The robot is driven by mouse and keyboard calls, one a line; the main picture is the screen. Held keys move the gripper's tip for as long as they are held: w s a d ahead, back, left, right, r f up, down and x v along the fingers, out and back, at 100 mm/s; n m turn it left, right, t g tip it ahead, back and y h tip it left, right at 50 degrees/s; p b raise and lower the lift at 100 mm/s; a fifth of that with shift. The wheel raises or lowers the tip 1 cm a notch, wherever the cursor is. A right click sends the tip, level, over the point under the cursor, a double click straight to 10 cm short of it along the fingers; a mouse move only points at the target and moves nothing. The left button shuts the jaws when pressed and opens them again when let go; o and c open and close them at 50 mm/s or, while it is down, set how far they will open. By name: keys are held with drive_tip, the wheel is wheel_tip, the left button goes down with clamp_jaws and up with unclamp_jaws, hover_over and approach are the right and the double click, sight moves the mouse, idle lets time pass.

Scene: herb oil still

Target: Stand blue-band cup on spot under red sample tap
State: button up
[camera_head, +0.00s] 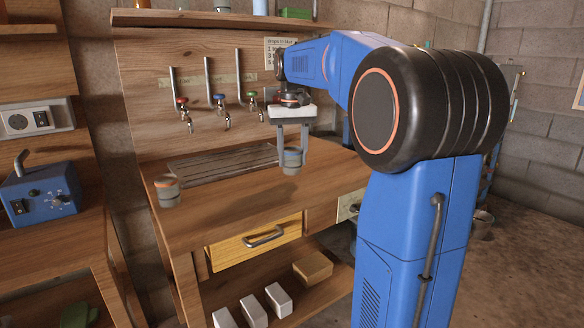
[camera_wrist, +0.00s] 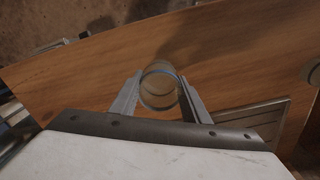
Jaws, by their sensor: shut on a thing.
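The blue-band cup (camera_head: 292,161) is a small grey cup between the two fingers of my gripper (camera_head: 292,151), which is shut on it. The wrist view also shows the cup (camera_wrist: 160,90), seen from above between the fingertips (camera_wrist: 160,93). It looks upright, near the right end of the bench top; whether it touches the wood is hard to tell. The red sample tap (camera_head: 181,102) is the leftmost of three taps on the wooden back panel, to the left of my gripper. The spot under it is too small to make out.
A blue tap (camera_head: 219,97) and a green tap (camera_head: 251,94) stand beside the red one. A flat ribbed tray (camera_head: 222,163) lies below the taps. Another cup, with an orange band (camera_head: 167,190), stands at the bench's left front. The bench top (camera_head: 235,203) between is clear.

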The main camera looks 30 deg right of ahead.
sight(292, 166)
drive_tip(key=shift+f, duration=1.75)
drive_tip(key=o, duration=1)
drive_tip(key=shift+f, duration=0.1)
drive_tip(key=shift+o, duration=0.2)
wheel_tip(292, 166, up, 12)
